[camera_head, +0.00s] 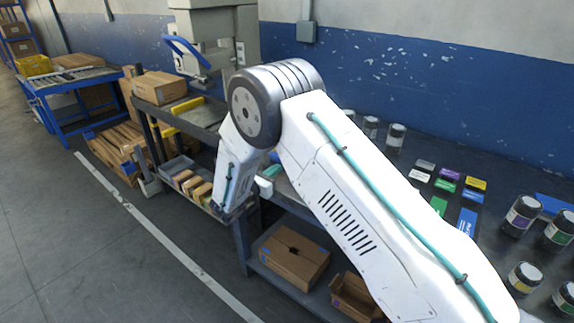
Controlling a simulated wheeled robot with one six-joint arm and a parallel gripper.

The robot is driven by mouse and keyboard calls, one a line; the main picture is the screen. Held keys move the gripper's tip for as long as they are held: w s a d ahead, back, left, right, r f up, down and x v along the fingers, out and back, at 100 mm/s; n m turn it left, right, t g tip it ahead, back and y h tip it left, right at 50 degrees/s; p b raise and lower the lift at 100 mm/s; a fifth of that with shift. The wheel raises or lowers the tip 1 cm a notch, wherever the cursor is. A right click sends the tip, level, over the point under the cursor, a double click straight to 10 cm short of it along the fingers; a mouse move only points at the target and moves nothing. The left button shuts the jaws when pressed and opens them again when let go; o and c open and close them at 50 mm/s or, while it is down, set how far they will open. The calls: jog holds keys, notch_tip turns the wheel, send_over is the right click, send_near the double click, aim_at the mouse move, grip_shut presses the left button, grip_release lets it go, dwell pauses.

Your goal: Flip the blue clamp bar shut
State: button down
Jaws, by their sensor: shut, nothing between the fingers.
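The blue clamp bar (188,50) sticks out from the left side of the grey wrapping machine (222,38) at the back. It stands away from the machine body, tilted, with its far-left end higher than its right end. My white arm crosses the middle of the view and bends at a dark grey joint. Its lower link points down in front of the machine's bench. My gripper cannot be made out; the end of the arm is hidden. Nothing of mine is seen touching the clamp bar.
A closed carton (159,87) stands on the machine's bench. A tray of small packs (188,181) sits below it. The dark table (400,165) at right holds several jars and coloured cards.

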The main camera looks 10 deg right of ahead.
jog(key=v, duration=0.7)
jog(key=shift+s, duration=0.25)
jog(key=shift+a+f, duration=0.1)
